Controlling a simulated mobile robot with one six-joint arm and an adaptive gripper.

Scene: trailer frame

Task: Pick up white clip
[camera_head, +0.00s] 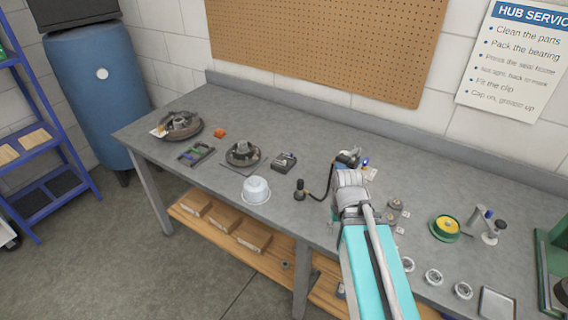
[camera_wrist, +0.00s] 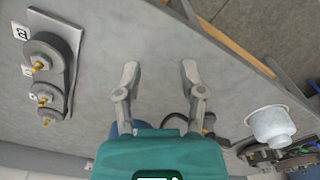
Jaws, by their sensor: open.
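I cannot make out a white clip for certain in either view. My gripper (camera_wrist: 160,72) is open in the wrist view, with its two fingers apart and only bare grey bench between and beyond the tips. In the head view my arm reaches over the middle of the grey workbench (camera_head: 320,150), and its wrist hides the bench beneath it. A white tub (camera_head: 256,188) stands near the bench's front edge, left of my arm. The tub also shows at the right of the wrist view (camera_wrist: 271,124), apart from the fingers.
A holder with grey discs and brass tips (camera_wrist: 46,67) stands left of my fingers. Hub parts (camera_head: 243,153) lie on the left half of the bench. A green-and-yellow round tin (camera_head: 445,226), small round parts (camera_head: 433,277) and a tray (camera_head: 497,303) lie right of my arm.

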